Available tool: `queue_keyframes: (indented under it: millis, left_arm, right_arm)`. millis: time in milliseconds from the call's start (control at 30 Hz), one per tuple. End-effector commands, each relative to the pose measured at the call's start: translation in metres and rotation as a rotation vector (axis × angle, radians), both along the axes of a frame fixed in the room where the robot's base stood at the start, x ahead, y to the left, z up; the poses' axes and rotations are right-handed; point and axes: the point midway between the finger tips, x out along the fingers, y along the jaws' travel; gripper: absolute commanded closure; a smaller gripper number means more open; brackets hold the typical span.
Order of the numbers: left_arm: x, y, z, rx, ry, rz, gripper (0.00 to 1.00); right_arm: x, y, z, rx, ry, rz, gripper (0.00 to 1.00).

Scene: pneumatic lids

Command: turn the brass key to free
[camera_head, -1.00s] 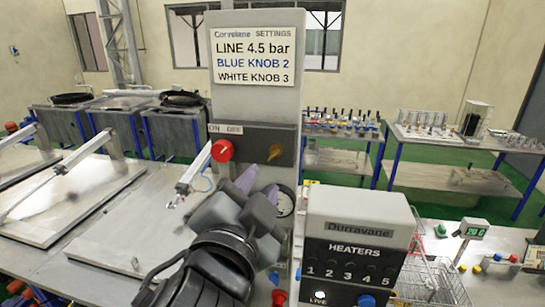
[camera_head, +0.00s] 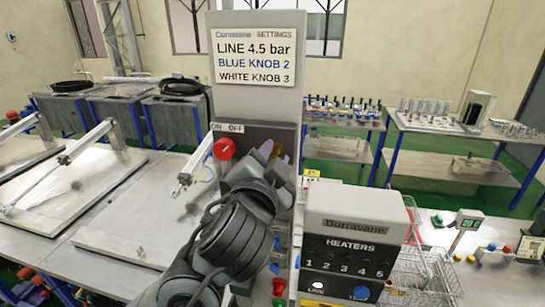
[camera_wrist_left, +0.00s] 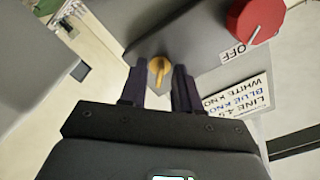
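The brass key (camera_wrist_left: 159,68) sits on the grey panel in the left wrist view, with its grip between my two fingers. The fingers stand apart on either side of it, with gaps visible. In the head view the key (camera_head: 277,151) shows only in part behind my left gripper (camera_head: 271,153), whose fingertips are at the panel right of the red knob. My left gripper also shows in the left wrist view (camera_wrist_left: 158,82), open. No "free" mark can be read. My right gripper is not in view.
A red ON/OFF knob (camera_head: 224,148) is beside the key, left of it in the head view. A settings sign (camera_head: 256,57) is above. The heaters box (camera_head: 352,245) stands right of my arm. A hinged metal rod (camera_head: 197,165) is at the left.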

Motion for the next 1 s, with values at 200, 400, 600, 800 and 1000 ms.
queue_keyframes:
  millis: [200,400,600,800,1000]
  left_arm:
    - [0.0,0.0,0.0,0.0,0.0,0.0,0.93]
    - [0.0,0.0,0.0,0.0,0.0,0.0,1.0]
    - [0.0,0.0,-0.001,-0.018,0.005,-0.001,1.0]
    - [0.0,0.0,-0.003,-0.095,0.022,-0.001,1.0]
    - [-0.001,-0.001,-0.004,-0.236,0.053,-0.002,1.0]
  right_arm:
    - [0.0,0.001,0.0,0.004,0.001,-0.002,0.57]
    - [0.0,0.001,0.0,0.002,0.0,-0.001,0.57]
    - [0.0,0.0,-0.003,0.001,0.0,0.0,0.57]
    - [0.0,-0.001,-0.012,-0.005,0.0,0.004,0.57]
    - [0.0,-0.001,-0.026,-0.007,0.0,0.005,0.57]
